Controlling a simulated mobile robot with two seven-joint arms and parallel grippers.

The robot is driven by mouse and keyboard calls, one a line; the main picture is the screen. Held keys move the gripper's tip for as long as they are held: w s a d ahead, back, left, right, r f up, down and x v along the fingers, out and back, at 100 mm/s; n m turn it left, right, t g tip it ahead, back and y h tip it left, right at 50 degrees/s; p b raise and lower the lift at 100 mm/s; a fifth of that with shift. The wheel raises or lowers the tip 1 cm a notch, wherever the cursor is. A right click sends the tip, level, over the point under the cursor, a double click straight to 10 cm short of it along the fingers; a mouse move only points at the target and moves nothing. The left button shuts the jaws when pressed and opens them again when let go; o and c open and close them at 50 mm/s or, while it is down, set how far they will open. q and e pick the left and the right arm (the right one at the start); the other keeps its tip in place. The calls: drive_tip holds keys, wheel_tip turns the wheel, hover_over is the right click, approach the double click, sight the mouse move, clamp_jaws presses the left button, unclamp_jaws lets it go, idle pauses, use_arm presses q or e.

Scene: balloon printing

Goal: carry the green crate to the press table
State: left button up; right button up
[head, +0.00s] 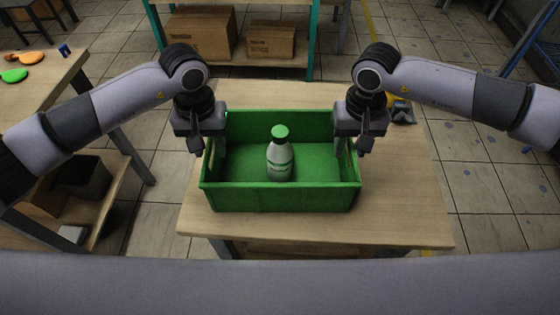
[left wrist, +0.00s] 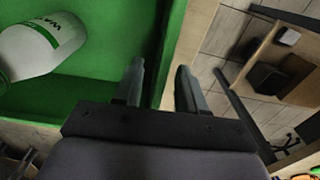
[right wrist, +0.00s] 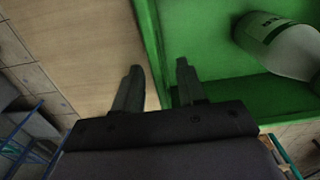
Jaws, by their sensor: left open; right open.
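The green crate (head: 285,198) stands on a wooden table (head: 400,215) in front of me, with a white bottle (head: 281,162) with a green cap upright inside it. My left gripper (head: 209,150) is at the crate's left wall. In the left wrist view the open fingers (left wrist: 160,85) straddle that wall's rim (left wrist: 170,45). My right gripper (head: 357,148) is at the right wall, and in the right wrist view its open fingers (right wrist: 157,85) straddle that rim (right wrist: 152,50). I cannot tell whether the fingers touch the walls.
A second table (head: 50,85) at the left holds orange and green flat pieces (head: 14,76). A shelf behind holds cardboard boxes (head: 201,33). A dark and yellow item (head: 402,111) lies at the table's back right.

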use_arm(q)
clamp_jaws()
use_arm(e)
clamp_jaws()
use_arm(q)
drive_tip(key=shift+r, duration=0.2)
use_arm(e)
drive_tip(key=shift+r, duration=0.2)
